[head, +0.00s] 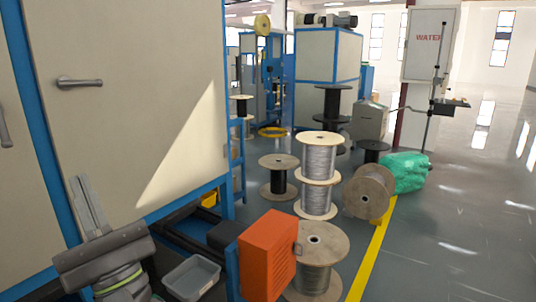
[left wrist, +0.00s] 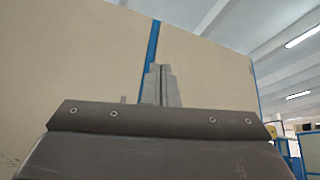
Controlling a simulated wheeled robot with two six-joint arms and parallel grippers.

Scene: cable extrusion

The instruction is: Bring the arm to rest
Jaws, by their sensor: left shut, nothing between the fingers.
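My left gripper (head: 88,205) is at the lower left of the head view, fingers pointing up, in front of the big beige cabinet (head: 125,90). Its fingers are together and hold nothing. In the left wrist view the closed fingers (left wrist: 161,85) stand up before the same beige panels, with a blue strip (left wrist: 153,48) behind them. From these views I cannot tell how far the fingers are from the cabinet. My right gripper is in neither view.
An orange box (head: 266,255) and a grey bin (head: 191,277) stand low, right of my left gripper. Several cable spools, one silver (head: 318,160), stand beyond. A green wrapped bundle (head: 403,172) lies farther right. The floor (head: 460,240) right of the yellow line is clear.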

